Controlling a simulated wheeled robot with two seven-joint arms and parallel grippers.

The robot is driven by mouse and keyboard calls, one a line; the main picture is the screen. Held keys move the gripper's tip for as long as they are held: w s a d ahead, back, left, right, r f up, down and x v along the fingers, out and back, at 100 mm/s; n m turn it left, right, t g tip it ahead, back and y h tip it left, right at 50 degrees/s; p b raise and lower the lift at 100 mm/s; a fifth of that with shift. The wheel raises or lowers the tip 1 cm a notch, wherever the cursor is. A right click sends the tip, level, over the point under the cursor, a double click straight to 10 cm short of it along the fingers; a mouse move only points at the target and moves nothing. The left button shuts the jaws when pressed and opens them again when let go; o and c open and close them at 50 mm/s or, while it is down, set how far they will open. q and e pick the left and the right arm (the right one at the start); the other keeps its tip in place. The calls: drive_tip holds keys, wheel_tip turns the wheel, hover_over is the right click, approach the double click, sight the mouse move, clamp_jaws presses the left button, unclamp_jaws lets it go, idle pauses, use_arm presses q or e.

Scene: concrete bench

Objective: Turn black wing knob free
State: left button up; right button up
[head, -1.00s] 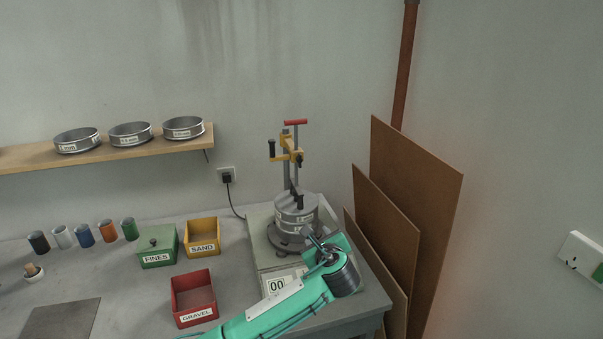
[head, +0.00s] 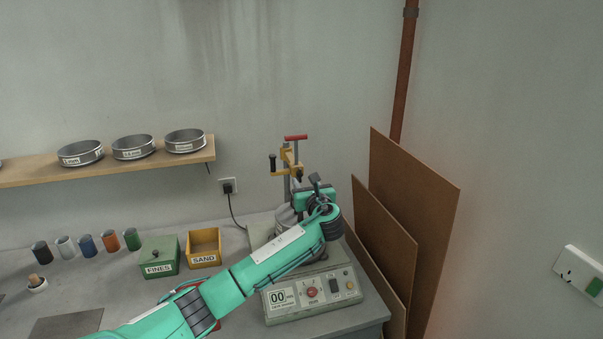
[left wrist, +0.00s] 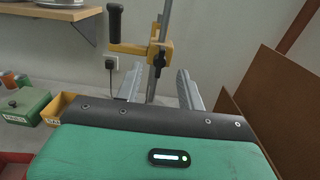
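The black wing knob (left wrist: 158,62) sits on the yellow clamp (left wrist: 128,48) on the upright rod in the left wrist view. In the head view it is small beside the clamp (head: 289,158). My left gripper (left wrist: 160,72) is open, with its two grey fingers on either side of the rod and knob in the picture. Nothing is held; I cannot tell how far the knob is beyond the fingertips. In the head view my left gripper (head: 315,183) is just right of and below the clamp, its fingers mostly hidden. My right gripper is not in view.
A black handle (head: 273,163) stands at the clamp's left and a red bar (head: 296,138) tops the rod. The shaker base (head: 318,294) is below my arm. Brown boards (head: 412,215) lean close at the right. Green (head: 159,257) and yellow (head: 204,246) boxes stand left.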

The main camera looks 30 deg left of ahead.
sight(301, 176)
use_arm(q)
drive_tip(key=shift+p+x, duration=0.5)
drive_tip(key=shift+x, duration=1.45)
